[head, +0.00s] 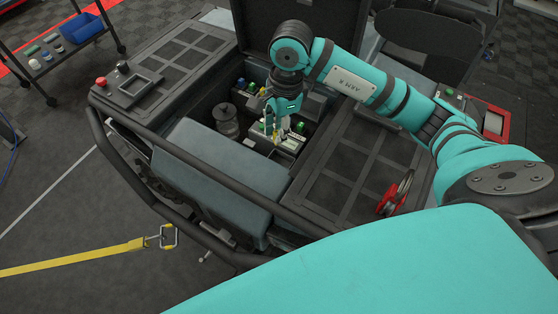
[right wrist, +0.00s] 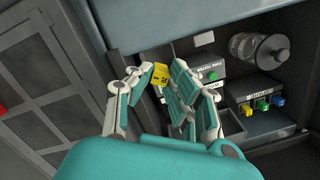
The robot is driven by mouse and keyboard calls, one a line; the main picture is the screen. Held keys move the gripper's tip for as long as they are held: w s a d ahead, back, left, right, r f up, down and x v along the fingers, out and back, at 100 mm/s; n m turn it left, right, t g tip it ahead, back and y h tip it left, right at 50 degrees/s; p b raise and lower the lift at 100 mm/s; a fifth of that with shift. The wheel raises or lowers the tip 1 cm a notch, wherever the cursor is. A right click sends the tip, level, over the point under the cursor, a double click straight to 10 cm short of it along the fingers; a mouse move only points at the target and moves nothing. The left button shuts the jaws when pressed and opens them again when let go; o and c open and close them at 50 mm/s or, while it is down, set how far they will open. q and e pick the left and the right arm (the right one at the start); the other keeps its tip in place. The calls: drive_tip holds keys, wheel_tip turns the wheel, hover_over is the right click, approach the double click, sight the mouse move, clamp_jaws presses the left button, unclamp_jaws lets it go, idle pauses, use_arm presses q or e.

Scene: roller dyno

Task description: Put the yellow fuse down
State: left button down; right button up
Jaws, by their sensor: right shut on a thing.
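The yellow fuse (right wrist: 160,70) is held between the fingertips of my right gripper (right wrist: 163,82), with part of its face showing. In the head view my right gripper (head: 280,118) points down into the open bay, above a grey fuse block (head: 290,145). I cannot tell whether the fuse touches anything below. A labelled holder (right wrist: 259,97) with yellow, blue and green fuses shows at the right of the right wrist view. A green piece (right wrist: 212,76) sits on a grey block nearer the fingers. My left gripper is out of view.
A round dark canister (head: 226,120) stands in the bay, left of the gripper. Grey panels flank the bay, with a red lever (head: 396,193) on the right one. A cart (head: 60,55) with a blue bin (head: 82,29) stands at the upper left.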

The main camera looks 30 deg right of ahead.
drive_tip(key=shift+w+d+f+m, duration=0.15)
drive_tip(key=shift+d+m, duration=0.05)
drive_tip(key=shift+m, duration=0.5)
drive_tip(key=p, duration=0.3)
hover_over(281, 155)
drive_tip(key=s+a, duration=0.1)
drive_tip(key=s, duration=0.2)
drive_tip(key=shift+m, duration=0.4)
drive_tip(key=f, duration=1)
drive_tip(key=shift+w+a, duration=0.2)
drive_tip(key=shift+w, duration=0.05)
drive_tip(key=shift+f, duration=0.1)
drive_tip(key=shift+w+f+b, duration=0.1)
drive_tip(key=shift+f+b, duration=0.4)
drive_tip(key=shift+b, duration=0.15)
drive_tip(key=shift+f, duration=0.1)
drive_tip(key=o, duration=0.8)
drive_tip(key=shift+c, duration=0.2)
